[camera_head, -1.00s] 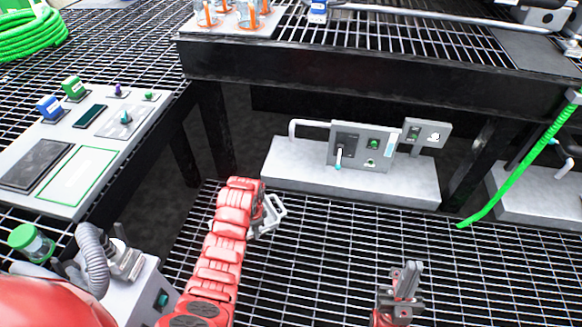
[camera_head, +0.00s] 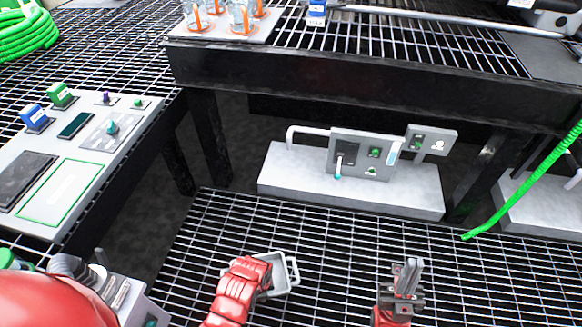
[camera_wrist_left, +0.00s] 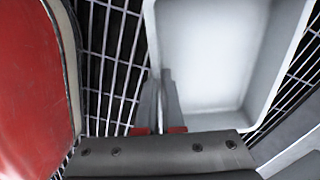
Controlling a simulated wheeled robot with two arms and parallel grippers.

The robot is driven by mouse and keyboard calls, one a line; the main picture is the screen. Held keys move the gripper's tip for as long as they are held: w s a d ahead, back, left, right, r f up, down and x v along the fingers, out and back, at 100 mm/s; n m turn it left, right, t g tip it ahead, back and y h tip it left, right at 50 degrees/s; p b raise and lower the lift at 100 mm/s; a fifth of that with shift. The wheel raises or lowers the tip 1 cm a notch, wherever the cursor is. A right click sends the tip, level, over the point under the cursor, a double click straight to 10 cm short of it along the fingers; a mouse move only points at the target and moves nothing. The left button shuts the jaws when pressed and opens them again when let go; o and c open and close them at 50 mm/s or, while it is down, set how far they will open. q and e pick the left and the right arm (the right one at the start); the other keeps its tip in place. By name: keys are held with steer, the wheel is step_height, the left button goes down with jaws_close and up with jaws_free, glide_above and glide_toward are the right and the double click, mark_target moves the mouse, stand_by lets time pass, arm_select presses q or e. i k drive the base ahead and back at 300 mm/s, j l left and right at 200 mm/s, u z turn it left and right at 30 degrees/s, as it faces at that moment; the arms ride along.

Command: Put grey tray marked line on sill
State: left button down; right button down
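A small grey tray (camera_head: 292,273) with raised walls is at my left gripper in the head view, above the grating. It fills much of the left wrist view (camera_wrist_left: 208,55) and looks empty inside. No marking is readable on it. My left gripper (camera_wrist_left: 163,85) has its fingers close together on the tray's near wall; in the head view my red wrist hides them. My right gripper (camera_head: 412,270) is apart from the tray, to its right, with its fingers close together and nothing between them. The light grey ledge (camera_head: 350,195) below the manifold panel may be the sill.
A panel with a bent pipe (camera_head: 362,155) stands on the ledge. A dark beam (camera_head: 360,85) runs above. A green hose (camera_head: 530,180) hangs at right. A control board (camera_head: 75,170) is at left. The grating (camera_head: 345,265) before the ledge is mostly clear.

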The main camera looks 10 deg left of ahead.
mark_target(290, 173)
steer(key=i, duration=1.25)
